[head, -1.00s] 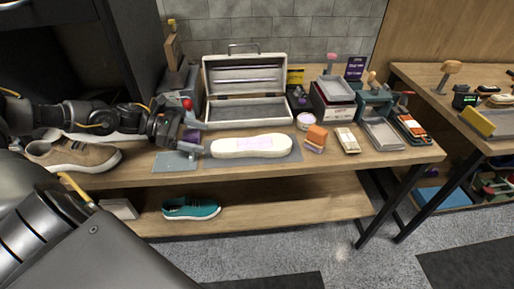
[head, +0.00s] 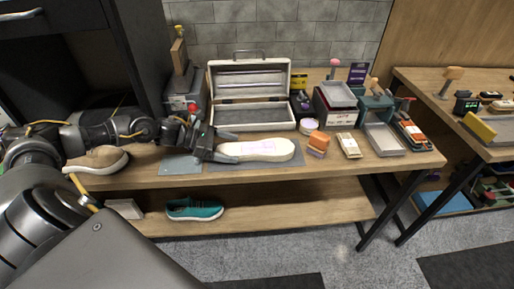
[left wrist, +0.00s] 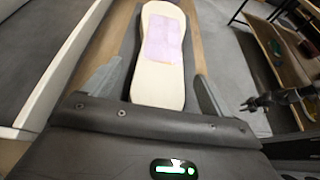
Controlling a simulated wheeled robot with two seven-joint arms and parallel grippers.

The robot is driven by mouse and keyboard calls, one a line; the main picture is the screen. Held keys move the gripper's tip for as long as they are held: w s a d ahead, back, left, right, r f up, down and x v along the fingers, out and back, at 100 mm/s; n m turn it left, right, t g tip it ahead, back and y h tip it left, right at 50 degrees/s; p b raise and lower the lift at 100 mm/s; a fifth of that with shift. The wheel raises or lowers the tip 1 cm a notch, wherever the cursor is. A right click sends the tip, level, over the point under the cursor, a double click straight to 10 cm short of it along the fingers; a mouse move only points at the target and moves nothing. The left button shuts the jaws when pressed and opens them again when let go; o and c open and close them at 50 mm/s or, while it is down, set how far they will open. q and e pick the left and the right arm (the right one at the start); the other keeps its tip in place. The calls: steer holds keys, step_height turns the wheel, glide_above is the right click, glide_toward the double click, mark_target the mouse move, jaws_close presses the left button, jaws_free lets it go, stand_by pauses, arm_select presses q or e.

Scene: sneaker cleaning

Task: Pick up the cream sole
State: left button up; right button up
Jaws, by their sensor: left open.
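The cream sole (head: 277,149) lies flat on a grey mat (head: 297,160) on the workbench, with a pale purple patch on its top. It also shows in the left wrist view (left wrist: 158,84), running away from the gripper. My left gripper (head: 226,148) is open at the sole's left end. In the left wrist view its two fingers (left wrist: 157,92) stand on either side of the sole's near end, with the sole between them. The fingers are not closed on it.
An open cream toolbox (head: 251,116) stands behind the sole. An orange block (head: 318,140), a small brush (head: 349,146) and a grey tray (head: 384,139) are to the right. A tan sneaker (head: 98,160) is left; a teal shoe (head: 194,209) is on the lower shelf.

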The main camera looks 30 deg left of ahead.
arm_select(q)
steer(key=shift+w+d+f, duration=0.1)
steer(key=shift+w+d, duration=0.15)
steer(key=shift+d, duration=0.1)
steer(key=shift+d+f, duration=0.1)
steer(key=c, duration=1.1)
arm_select(e)
steer(key=shift+a+r, duration=0.15)
steer(key=shift+a, duration=0.1)
arm_select(q)
steer(key=shift+c, duration=0.2)
